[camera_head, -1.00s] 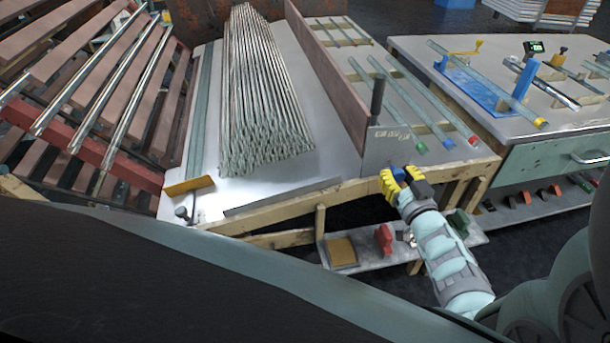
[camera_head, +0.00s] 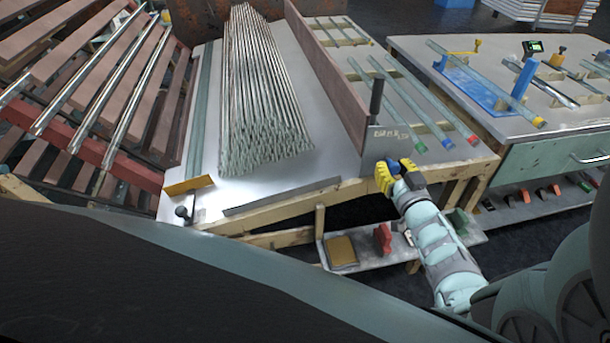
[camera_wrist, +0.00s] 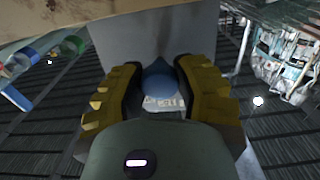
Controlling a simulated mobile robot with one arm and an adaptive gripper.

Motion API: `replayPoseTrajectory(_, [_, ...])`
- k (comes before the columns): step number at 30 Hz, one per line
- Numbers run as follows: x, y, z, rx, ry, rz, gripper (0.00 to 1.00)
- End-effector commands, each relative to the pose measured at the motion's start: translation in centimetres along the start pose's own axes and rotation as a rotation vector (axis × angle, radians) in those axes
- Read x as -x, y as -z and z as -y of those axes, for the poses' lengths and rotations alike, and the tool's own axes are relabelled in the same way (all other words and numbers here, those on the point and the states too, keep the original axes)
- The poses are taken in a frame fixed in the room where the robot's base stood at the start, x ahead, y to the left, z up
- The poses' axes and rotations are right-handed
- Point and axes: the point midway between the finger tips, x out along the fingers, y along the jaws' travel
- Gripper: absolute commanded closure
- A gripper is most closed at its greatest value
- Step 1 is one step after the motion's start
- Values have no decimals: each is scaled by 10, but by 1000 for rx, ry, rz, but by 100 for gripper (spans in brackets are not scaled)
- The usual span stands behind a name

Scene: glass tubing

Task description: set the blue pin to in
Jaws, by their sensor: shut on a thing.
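The blue pin shows as a rounded blue knob (camera_wrist: 160,84) between my yellow fingers in the wrist view. My gripper (camera_wrist: 159,90) is shut on it, with a finger on each side. In the head view my gripper (camera_head: 388,178) is at the lower edge of an upright grey plate (camera_head: 384,150) at the table's front, with a bit of the blue pin (camera_head: 394,167) showing. Behind the knob in the wrist view is the plate's grey face, with partly covered lettering. The pin's shaft is hidden, so I cannot tell how deep it sits.
A long brown board (camera_head: 325,70) runs back from the plate. Glass tubes with coloured ends (camera_head: 435,100) lie to its right, and a heap of tubes (camera_head: 262,100) lies to its left. A low shelf (camera_head: 365,262) with a red block (camera_head: 382,238) is below my gripper.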

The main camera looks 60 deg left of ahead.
Motion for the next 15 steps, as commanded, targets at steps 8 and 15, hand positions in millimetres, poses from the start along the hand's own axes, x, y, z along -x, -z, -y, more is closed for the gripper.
replayPoseTrajectory(8, [0, -2, 1, 1, 1, 5, 44])
replayPoseTrajectory(15, [0, -2, 1, 0, 1, 4, 34])
